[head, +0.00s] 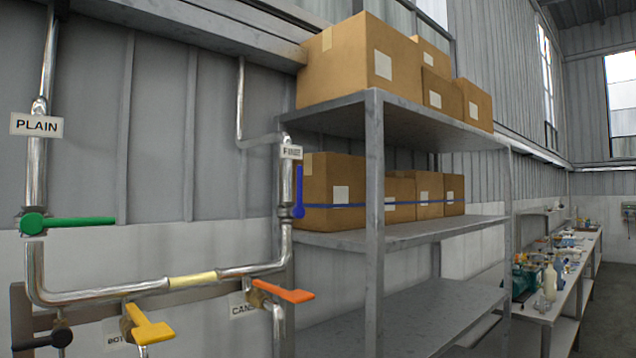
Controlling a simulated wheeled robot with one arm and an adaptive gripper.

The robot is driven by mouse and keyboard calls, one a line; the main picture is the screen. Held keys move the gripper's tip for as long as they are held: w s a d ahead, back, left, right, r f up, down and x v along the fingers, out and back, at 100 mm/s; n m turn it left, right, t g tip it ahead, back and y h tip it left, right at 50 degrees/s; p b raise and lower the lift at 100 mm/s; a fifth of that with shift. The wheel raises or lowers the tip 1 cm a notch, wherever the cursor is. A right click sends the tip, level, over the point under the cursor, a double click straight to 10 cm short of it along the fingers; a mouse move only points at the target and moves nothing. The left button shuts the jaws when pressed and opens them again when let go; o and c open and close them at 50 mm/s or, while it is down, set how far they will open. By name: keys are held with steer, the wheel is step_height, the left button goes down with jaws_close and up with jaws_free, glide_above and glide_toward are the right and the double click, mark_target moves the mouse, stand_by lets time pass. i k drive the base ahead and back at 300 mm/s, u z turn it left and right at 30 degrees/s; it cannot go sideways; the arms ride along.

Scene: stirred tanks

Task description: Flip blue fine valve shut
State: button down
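A green handle (75,223) lies level across the pipe tagged PLAIN (36,125). Yellow (150,326), orange (285,291) and black (42,339) handles sit lower. A metal shelf (374,225) with cardboard boxes (362,62) stands close right of the blue handle.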

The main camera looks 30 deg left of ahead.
mark_target(300, 187)
steer(key=z, duration=0.05)
steer(key=i, duration=1.05)
steer(key=u, duration=2.4)
